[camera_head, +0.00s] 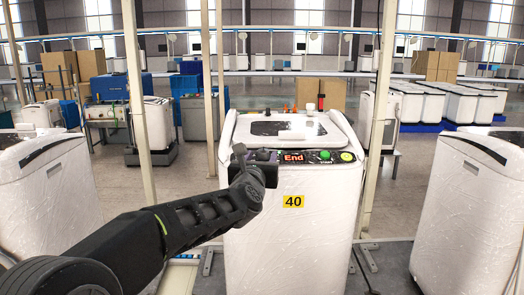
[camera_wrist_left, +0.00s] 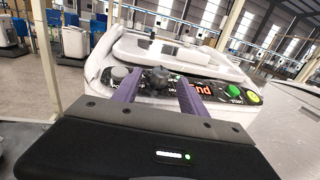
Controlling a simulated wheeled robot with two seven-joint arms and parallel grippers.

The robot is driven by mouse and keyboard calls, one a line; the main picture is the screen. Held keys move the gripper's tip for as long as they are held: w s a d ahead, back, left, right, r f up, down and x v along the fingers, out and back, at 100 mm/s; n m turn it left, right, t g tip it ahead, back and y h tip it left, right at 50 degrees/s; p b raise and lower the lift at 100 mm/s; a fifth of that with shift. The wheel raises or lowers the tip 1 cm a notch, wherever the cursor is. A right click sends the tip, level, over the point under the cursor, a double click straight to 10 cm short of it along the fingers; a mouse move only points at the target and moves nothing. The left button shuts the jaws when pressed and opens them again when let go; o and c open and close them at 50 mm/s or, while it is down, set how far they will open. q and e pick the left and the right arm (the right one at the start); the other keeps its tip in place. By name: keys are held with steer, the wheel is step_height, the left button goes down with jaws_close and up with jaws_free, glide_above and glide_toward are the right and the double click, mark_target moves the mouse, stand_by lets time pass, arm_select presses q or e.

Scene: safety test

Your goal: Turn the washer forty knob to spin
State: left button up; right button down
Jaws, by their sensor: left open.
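The white washer (camera_head: 285,235) with the yellow label 40 (camera_head: 293,201) stands upright in the middle of the head view. Its dark panel has a red display (camera_head: 293,157) reading "End". A dark knob (camera_wrist_left: 157,78) shows in the left wrist view between the fingers of my left gripper (camera_wrist_left: 158,86). The fingers are apart, one on each side of it; I cannot tell if they touch it. In the head view my left gripper (camera_head: 250,164) is at the panel's left end and hides much of that area. My right gripper is not in view.
A green button (camera_head: 325,155) and a yellow-green button (camera_head: 346,156) sit right of the display. A grey knob (camera_wrist_left: 120,73) is left of the dark knob. Other white washers stand at left (camera_head: 45,205) and right (camera_head: 468,220). Thin posts rise behind the washer's sides.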

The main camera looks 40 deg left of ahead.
arm_select(q)
steer(key=shift+x, duration=1)
steer(key=shift+c, duration=0.3)
jaws_close()
